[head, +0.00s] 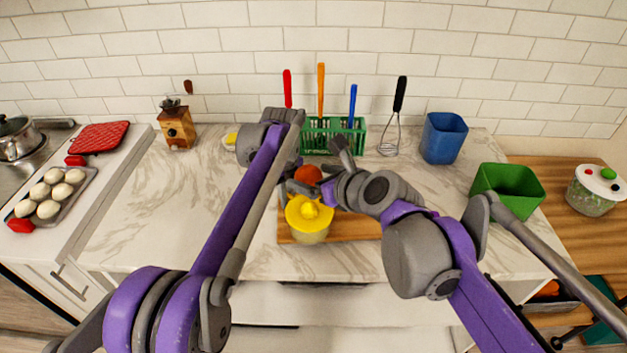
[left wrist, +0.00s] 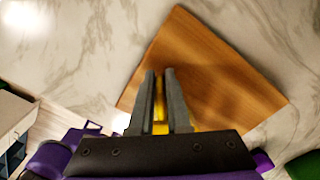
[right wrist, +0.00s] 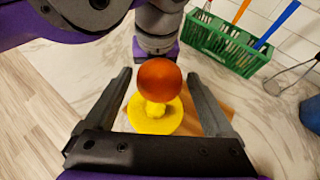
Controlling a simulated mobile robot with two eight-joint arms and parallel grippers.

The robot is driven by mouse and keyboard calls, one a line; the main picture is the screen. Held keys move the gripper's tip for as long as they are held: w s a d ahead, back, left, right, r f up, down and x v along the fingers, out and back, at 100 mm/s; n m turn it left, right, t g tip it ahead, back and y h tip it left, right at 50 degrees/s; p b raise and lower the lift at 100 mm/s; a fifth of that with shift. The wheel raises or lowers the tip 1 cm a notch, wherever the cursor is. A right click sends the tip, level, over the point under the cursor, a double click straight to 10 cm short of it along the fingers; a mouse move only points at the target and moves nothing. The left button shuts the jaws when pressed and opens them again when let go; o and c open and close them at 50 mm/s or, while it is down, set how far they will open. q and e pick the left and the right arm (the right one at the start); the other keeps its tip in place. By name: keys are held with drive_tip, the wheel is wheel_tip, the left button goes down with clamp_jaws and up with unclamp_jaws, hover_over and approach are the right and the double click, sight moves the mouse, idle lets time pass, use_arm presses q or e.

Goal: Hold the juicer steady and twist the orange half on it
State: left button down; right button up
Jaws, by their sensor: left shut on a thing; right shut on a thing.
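The juicer (head: 308,228) has a yellow top with a cone and a paler bowl. It stands upright on the wooden board (head: 355,226). The round orange half (head: 308,174) is above the cone in the head view. In the right wrist view the orange half (right wrist: 159,82) covers the cone's upper part, and the yellow cone base shows below; contact cannot be told. My right gripper (right wrist: 160,76) has its fingers either side of the orange half, shut on it. My left gripper (left wrist: 160,72) is shut on the yellow juicer (left wrist: 160,122), which its fingers mostly hide.
A green basket (head: 335,138) with upright colored-handled utensils stands behind. A whisk (head: 390,130), blue container (head: 444,138) and green bin (head: 507,188) are to the right. A wooden grinder (head: 177,130) and egg tray (head: 50,194) are left. Marble counter left of the board is clear.

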use_arm(q)
drive_tip(key=c, duration=0.8)
unclamp_jaws()
wheel_tip(320, 180, up, 12)
drive_tip(key=shift+f, duration=0.1)
